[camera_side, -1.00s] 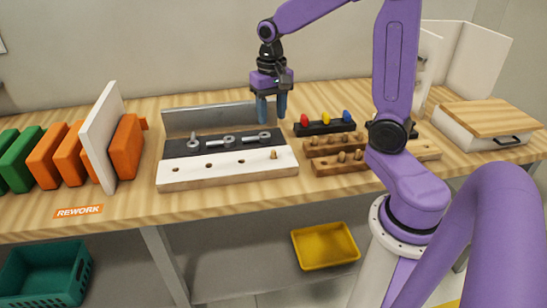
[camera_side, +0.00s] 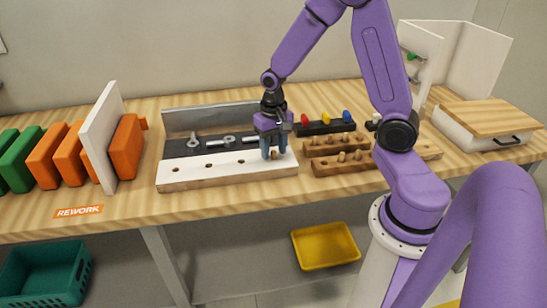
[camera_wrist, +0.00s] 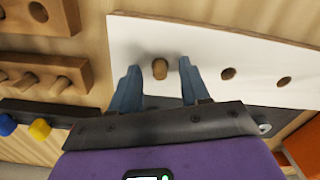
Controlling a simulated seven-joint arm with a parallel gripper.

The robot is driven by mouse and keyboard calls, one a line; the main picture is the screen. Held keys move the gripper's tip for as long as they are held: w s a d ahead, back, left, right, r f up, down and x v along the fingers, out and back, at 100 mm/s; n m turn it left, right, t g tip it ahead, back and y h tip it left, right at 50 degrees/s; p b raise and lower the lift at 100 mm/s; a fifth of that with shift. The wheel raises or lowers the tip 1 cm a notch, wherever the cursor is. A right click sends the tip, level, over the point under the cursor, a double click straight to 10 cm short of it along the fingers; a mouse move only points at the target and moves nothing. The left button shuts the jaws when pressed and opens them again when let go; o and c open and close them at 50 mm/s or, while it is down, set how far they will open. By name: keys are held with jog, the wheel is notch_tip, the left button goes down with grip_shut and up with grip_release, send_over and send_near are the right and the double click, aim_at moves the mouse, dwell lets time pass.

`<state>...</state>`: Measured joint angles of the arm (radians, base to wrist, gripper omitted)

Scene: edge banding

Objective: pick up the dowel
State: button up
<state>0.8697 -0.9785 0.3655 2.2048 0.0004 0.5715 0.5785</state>
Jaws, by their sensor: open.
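The dowel (camera_wrist: 159,69) is a short light-brown wooden peg standing in the white board (camera_wrist: 225,43), at the end hole of its row. In the side view the dowel (camera_side: 275,154) shows between my fingers, at the right end of the white board (camera_side: 215,176). My gripper (camera_side: 275,156) is open, with its blue fingers lowered to either side of the dowel. In the wrist view my gripper (camera_wrist: 158,75) has one finger left and one right of the dowel, with a gap on both sides.
Wooden racks with dowels (camera_side: 340,158) stand right of the board. A black holder with red, yellow and blue knobs (camera_side: 325,126) is behind them. A dark strip with metal hardware (camera_side: 190,145) lies behind the white board. Orange and green panels (camera_side: 48,158) stand at left.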

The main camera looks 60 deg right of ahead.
jog(key=shift+f, duration=0.1)
jog(key=shift+c, duration=0.3)
grip_shut()
jog(key=shift+r, duration=1.65)
jog(key=s+a+r, duration=0.2)
jog(key=s+r, duration=0.7)
jog(key=s, duration=0.4)
jog(key=shift+s+a+r, duration=0.25)
jog(key=shift+s+r, duration=0.15)
